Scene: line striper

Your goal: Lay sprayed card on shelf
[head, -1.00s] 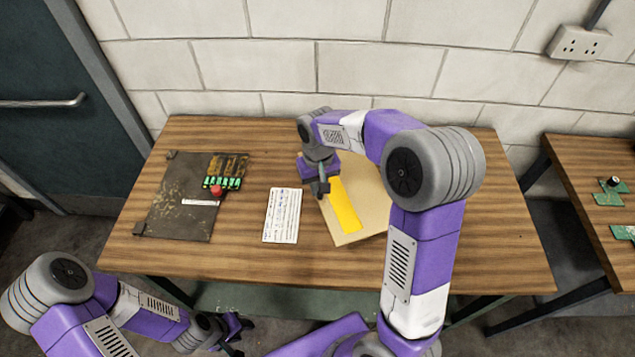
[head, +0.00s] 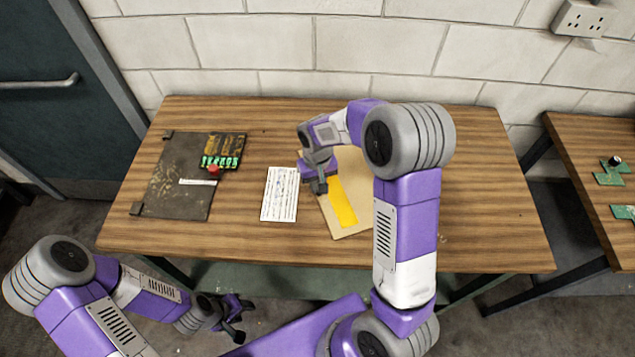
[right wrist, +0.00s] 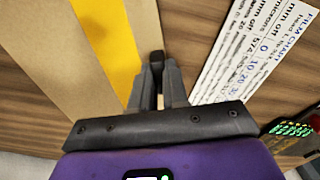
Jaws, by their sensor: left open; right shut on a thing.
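The tan card with a yellow stripe (head: 342,200) is over the right half of the wooden table, partly hidden behind my right arm. My right gripper (head: 318,186) is at the card's left edge and shut on it. In the right wrist view the fingers (right wrist: 157,88) meet the card's edge, with the yellow stripe (right wrist: 105,45) to their left. I cannot tell whether the card touches the table. My left gripper (head: 238,318) is open and empty, low in front of the table. A green surface (head: 260,280), perhaps a shelf, shows below the tabletop.
A white printed sheet (head: 280,195) lies left of the card. A dark plate (head: 172,185) and a small device with a red knob (head: 214,169) are further left. A second table (head: 600,210) with green pieces stands at right. The tabletop's front left is clear.

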